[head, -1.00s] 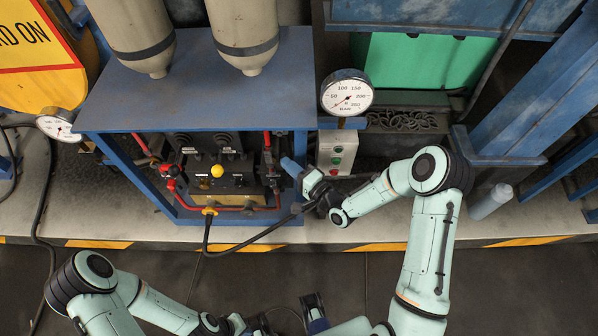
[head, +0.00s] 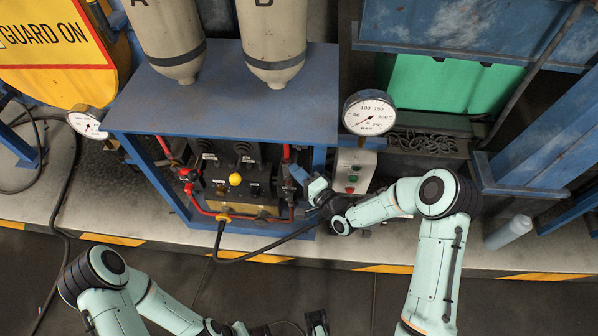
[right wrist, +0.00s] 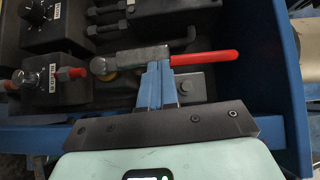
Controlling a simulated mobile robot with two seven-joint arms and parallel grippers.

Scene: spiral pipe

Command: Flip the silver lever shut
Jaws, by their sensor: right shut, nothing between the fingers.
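The silver lever (right wrist: 135,57) lies across the right wrist view, a grey metal bar with a red grip (right wrist: 205,57) at its right end. My right gripper (right wrist: 157,72) has its blue fingers together and empty. The fingertips overlap the lower edge of the lever in that view; I cannot tell whether they touch it. In the head view my right gripper (head: 296,174) is at the right side of the black valve panel (head: 235,182), where the lever is too small to make out clearly. My left arm shows at the bottom left; its gripper is partly cut off at the bottom edge.
A blue frame (head: 225,105) surrounds the panel, with two tanks above it. A pressure gauge (head: 369,113) and a grey button box (head: 352,170) stand just right of my right gripper. A black hose (head: 265,248) runs below the panel. The floor in front is open.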

